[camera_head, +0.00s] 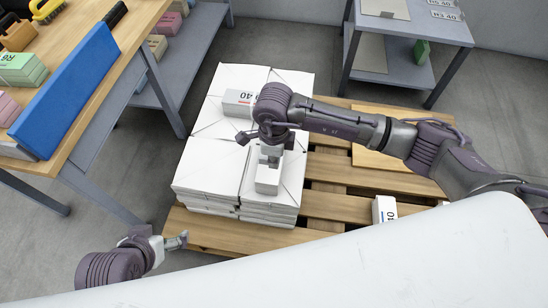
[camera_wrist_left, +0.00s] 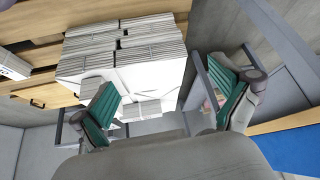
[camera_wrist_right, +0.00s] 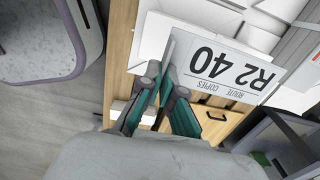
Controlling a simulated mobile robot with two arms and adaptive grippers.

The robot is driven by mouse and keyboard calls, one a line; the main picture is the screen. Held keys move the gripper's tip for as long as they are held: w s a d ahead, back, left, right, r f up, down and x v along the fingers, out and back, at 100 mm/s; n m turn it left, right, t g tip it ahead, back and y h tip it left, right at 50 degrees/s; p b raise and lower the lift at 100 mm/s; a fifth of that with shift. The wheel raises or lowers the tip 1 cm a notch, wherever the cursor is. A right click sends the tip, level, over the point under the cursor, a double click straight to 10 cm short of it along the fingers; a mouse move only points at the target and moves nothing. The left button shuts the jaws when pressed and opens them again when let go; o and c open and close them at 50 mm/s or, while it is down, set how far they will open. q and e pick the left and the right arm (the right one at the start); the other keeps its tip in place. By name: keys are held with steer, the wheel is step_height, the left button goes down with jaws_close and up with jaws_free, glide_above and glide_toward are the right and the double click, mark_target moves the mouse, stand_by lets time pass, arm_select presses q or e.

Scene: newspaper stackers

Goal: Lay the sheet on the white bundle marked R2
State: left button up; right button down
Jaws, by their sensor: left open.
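A pale sheet (camera_wrist_right: 230,68) printed "R2 40", "ROUTE COPIES", shows upside down in the right wrist view. In the head view the sheet (camera_head: 238,104) is over the white pile, its print partly readable. My right gripper (camera_wrist_right: 165,85) is nearly closed, with the sheet's edge between its fingers. White bundles (camera_head: 212,165) are stacked on a wooden pallet; the left wrist view shows the stack (camera_wrist_left: 145,70) too. No R2 mark on a white bundle is readable. My left gripper (camera_wrist_left: 170,100) is open and empty, near the pallet's front left corner.
A small white labelled block (camera_head: 384,210) is on the pallet (camera_head: 325,205), right of the stack. A wooden table (camera_head: 95,110) with a blue board (camera_head: 70,90) and coloured bundles is at left. A grey table (camera_head: 425,30) stands at the back right.

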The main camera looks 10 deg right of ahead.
mark_target(274, 175)
step_height(274, 175, down, 2)
steer(key=shift+b, duration=0.75)
steer(key=shift+f+b, duration=0.6)
steer(key=shift+f, duration=0.2)
arm_select(q)
steer(key=w+d+r+t+h, duration=0.2)
steer(key=w+d+r+t, duration=0.2)
steer(key=w+r+t, duration=0.4)
steer(key=shift+w+r+t, duration=0.3)
steer(key=shift+w+r, duration=0.35)
steer(key=shift+w, duration=0.55)
arm_select(e)
steer(key=shift+f, duration=0.2)
arm_select(q)
steer(key=shift+w+d+r, duration=0.1)
steer(key=shift+d+r, duration=0.05)
arm_select(e)
steer(key=shift+f, duration=0.1)
steer(key=shift+b, duration=0.3)
arm_select(q)
steer(key=shift+w+r+t+h, duration=0.1)
steer(key=shift+r+t+h, duration=0.2)
steer(key=shift+h, duration=0.1)
steer(key=shift+w+d+r+t, duration=0.15)
steer(key=shift+d+r+t, duration=0.1)
steer(key=shift+r+t, duration=0.2)
arm_select(e)
steer(key=shift+f, duration=0.25)
